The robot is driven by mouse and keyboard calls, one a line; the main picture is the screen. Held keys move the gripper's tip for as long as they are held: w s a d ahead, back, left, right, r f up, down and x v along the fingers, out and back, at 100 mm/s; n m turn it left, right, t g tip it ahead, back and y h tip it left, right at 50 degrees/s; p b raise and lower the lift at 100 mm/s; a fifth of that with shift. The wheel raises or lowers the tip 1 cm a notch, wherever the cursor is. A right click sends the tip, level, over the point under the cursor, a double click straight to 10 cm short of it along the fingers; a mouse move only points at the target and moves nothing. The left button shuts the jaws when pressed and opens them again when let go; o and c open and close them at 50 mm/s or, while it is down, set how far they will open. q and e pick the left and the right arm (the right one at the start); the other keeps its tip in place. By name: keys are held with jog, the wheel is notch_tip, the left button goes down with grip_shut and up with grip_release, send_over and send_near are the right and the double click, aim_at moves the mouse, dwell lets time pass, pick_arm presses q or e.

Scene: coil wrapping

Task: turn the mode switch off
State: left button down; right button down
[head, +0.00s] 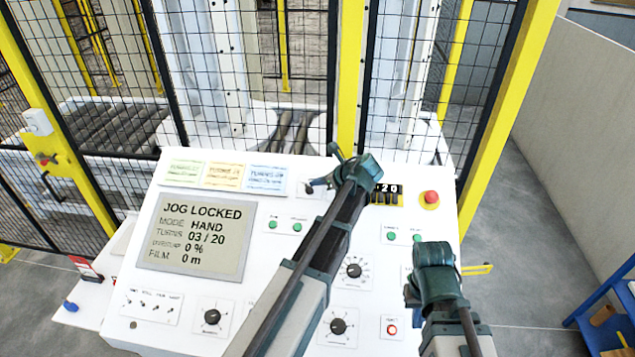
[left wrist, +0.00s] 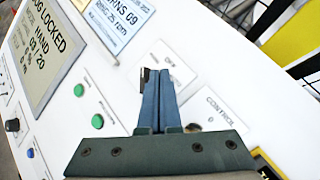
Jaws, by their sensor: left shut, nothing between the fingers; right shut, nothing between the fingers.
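The mode switch plate (head: 306,189) is on the white sloped panel, right of the screen. In the left wrist view the plate (left wrist: 171,65) shows the word OFF, partly hidden by my fingers. A small dark knob or lever (left wrist: 143,78) shows just left of my fingertips; I cannot tell whether they touch it or which way it is set. My left gripper (head: 318,184) is shut and empty over this plate; its closed fingers (left wrist: 156,78) fill the middle of the wrist view. My right gripper (head: 411,293) is shut and empty above the panel's right side, away from the switch.
The screen (head: 196,237) reads JOG LOCKED, MODE HAND, TURNS 03/20. A red emergency button (head: 430,198) is at the upper right. Green buttons, rotary knobs (head: 338,326) and small toggles (head: 152,305) surround the area. A CONTROL plate (left wrist: 213,106) lies right of my left fingers. Mesh fencing stands behind.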

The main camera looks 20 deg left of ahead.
pick_arm(q)
jog(key=shift+s, duration=0.1)
jog(key=shift+s+f, duration=0.25)
jog(key=shift+s, duration=0.2)
jog(key=shift+s+f+b, duration=0.15)
jog(key=shift+s+b, duration=0.1)
jog(key=shift+b, duration=0.1)
jog(key=shift+d, duration=0.1)
jog(key=shift+s+d+r+p, duration=0.1)
jog(key=shift+d+r+p, duration=0.05)
jog(key=shift+r+p, duration=0.25)
jog(key=p+v, duration=0.7)
jog(key=v, duration=0.6)
jog(key=shift+w+p, duration=0.35)
jog(key=shift+p, duration=0.05)
jog(key=shift+d+f, duration=0.1)
jog(key=shift+d, duration=0.05)
